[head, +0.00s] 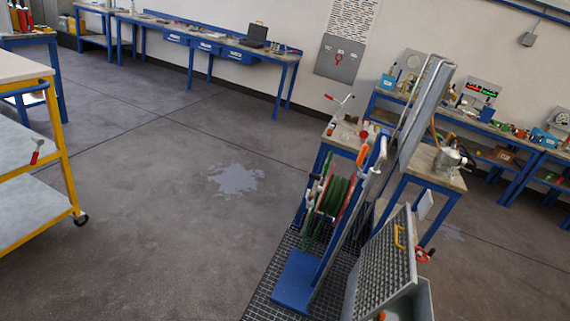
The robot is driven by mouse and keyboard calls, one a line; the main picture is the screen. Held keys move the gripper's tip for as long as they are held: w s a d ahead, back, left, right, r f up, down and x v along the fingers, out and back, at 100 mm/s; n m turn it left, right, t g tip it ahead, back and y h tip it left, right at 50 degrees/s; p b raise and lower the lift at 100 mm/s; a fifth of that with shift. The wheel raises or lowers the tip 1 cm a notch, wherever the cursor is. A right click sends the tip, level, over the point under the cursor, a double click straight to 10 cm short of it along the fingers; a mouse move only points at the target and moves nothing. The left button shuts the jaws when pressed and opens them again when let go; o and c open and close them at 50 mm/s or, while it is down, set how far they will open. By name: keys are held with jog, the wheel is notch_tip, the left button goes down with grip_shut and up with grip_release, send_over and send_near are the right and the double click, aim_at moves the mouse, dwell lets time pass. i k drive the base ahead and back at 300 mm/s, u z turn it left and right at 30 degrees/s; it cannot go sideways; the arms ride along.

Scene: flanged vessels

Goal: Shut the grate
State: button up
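A grey perforated grate (377,275) with a yellow handle (399,238) stands raised and tilted at the lower right. It appears to be the lid of a grey box (412,303), whose lower part is cut off by the bottom edge of the picture. The grate stands open, at a steep angle. Its hinge is not clearly visible. My gripper is not in view, so its distance from the grate cannot be told.
A blue stand (297,281) with a green hose reel (334,196) stands left of the grate on dark floor grating (262,296). A red valve wheel (423,254) is close to the grate's right. A yellow-framed cart (62,150) is at left.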

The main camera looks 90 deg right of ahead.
aim_at(387, 272)
jog(key=z, duration=0.75)
jog(key=i, duration=0.1)
jog(key=z, duration=2.7)
jog(key=i, duration=1)
jog(key=u, duration=0.2)
jog(key=k, duration=1.3)
jog(key=z, duration=0.1)
